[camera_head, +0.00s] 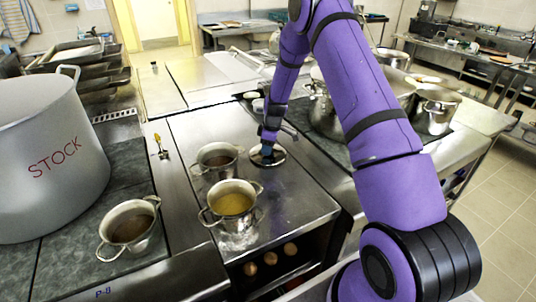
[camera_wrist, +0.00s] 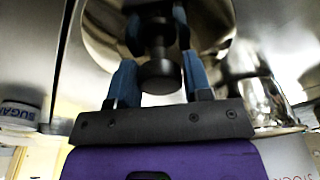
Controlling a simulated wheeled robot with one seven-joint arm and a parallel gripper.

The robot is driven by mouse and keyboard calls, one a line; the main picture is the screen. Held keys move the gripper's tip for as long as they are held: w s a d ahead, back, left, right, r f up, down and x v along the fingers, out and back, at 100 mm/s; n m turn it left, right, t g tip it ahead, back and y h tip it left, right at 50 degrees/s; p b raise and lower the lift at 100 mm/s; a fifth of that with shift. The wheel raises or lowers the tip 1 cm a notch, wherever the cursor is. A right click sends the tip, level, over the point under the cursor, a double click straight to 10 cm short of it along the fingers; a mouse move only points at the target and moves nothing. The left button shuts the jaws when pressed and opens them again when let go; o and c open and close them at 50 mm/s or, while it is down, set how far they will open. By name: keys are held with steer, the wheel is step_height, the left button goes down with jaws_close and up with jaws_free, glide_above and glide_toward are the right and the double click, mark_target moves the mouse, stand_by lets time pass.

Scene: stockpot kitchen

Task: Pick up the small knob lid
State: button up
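The small knob lid (camera_head: 267,157) is a round shiny metal disc on the steel worktop, just right of the two small pots. In the wrist view the lid (camera_wrist: 213,30) fills the top middle, with its black knob (camera_wrist: 159,75) toward the camera. My gripper (camera_head: 268,143) points down over the lid. In the wrist view the blue fingers of my gripper (camera_wrist: 158,32) stand on either side of the knob, their tips near the lid. Whether they press on the knob is not clear.
Two small pots of broth (camera_head: 219,160) (camera_head: 233,204) stand close left of the lid. A large STOCK pot (camera_head: 45,155) and another small pot (camera_head: 130,228) are farther left. Steel pots (camera_head: 435,110) stand right, behind my arm. Bare worktop (camera_head: 300,195) lies in front of the lid.

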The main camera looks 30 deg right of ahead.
steer(key=c, duration=0.5)
steer(key=shift+r, duration=0.15)
